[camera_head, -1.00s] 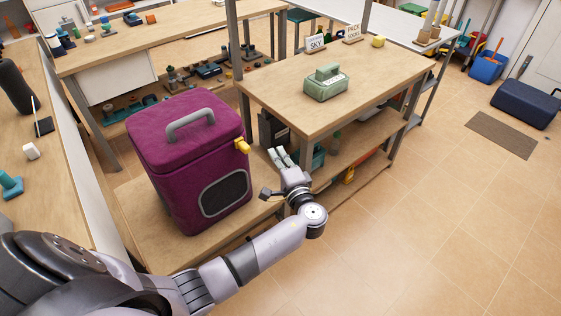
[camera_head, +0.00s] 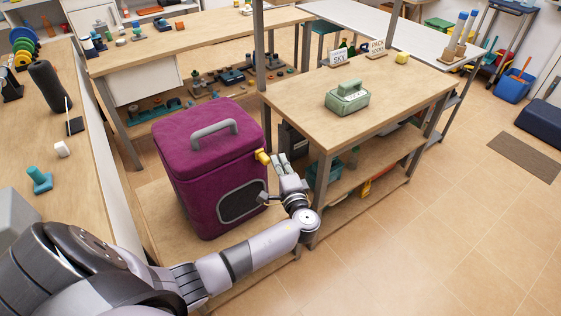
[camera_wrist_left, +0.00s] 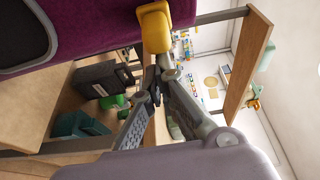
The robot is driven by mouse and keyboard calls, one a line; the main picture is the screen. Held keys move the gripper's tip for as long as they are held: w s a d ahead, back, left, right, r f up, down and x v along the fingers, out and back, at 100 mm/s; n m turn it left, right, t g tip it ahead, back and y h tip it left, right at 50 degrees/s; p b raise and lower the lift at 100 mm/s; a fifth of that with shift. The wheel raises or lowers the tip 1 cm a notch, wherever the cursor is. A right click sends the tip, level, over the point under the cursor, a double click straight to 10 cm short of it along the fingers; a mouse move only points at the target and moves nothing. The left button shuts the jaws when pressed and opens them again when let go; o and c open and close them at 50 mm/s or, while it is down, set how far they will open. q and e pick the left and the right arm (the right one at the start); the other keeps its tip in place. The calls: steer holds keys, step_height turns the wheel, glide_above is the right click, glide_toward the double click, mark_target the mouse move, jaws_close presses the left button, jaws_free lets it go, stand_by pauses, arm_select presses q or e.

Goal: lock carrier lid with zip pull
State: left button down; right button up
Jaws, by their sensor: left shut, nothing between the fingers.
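The purple carrier (camera_head: 205,175) stands upright on a low wooden surface, its lid (camera_head: 205,130) down and a grey handle on top. The yellow zip pull (camera_head: 262,157) sticks out at the lid seam on the carrier's right corner. In the left wrist view the zip pull (camera_wrist_left: 155,28) is at the top centre, just beyond the fingertips. My left gripper (camera_head: 280,165) is shut and empty, right beside the pull; its fingers also show in the left wrist view (camera_wrist_left: 155,75). Whether a fingertip touches the pull I cannot tell. My right gripper is not in view.
A wooden table (camera_head: 400,105) with a green box (camera_head: 347,97) stands close right of the gripper, its post and shelves near my arm. A counter (camera_head: 40,120) with small items runs along the left. The floor (camera_head: 430,240) at the lower right is clear.

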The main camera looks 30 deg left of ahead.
arm_select(q)
steer(key=s+a+p, duration=0.2)
steer(key=s+a, duration=0.2)
steer(key=s, duration=0.6)
steer(key=shift+s+a, duration=0.15)
steer(key=shift+s, duration=0.25)
steer(key=shift+w, duration=0.1)
